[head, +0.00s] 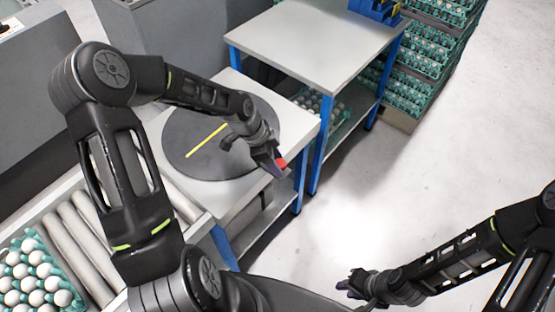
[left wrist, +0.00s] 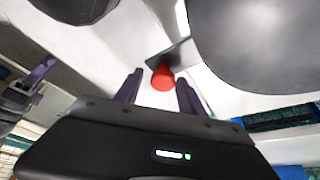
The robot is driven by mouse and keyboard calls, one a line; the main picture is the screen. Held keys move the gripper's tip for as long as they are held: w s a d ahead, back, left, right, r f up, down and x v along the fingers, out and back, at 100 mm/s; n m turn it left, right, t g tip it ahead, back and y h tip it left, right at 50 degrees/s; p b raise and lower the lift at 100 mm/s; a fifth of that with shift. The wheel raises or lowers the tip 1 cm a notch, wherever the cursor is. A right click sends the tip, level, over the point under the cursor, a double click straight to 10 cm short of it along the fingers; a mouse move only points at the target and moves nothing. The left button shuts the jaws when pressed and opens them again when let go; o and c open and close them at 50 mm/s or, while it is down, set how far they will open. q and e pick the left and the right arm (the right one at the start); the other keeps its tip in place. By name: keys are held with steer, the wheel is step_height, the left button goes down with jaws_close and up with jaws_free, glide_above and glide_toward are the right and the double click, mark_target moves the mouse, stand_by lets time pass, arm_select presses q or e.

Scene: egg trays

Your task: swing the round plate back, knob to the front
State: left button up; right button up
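The round plate (head: 205,165) is a dark grey disc with a yellow stripe, lying on a light table. It also shows in the left wrist view (left wrist: 262,45). Its red knob (head: 282,163) is at the plate's right edge in the head view, on a small grey bracket. My left gripper (head: 274,166) is at the knob. In the left wrist view its fingers (left wrist: 159,92) are apart, with the red knob (left wrist: 162,78) showing between their tips; I see no clear contact. My right gripper (head: 352,287) is low over the floor, away from the plate; its finger gap is unclear.
A second table (head: 290,45) with blue legs stands behind the plate's table. Stacked egg trays (head: 425,50) stand at the back right. Rollers (head: 75,235) and a tray of eggs (head: 35,275) are at the lower left. The floor (head: 430,150) at right is clear.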

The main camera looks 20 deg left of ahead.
arm_select(q)
steer(key=shift+o, duration=0.5)
steer(key=shift+w, duration=0.1)
steer(key=shift+a+r, duration=0.25)
steer(key=shift+r, duration=0.3)
steer(key=v, duration=0.6)
steer(key=shift+r, duration=0.3)
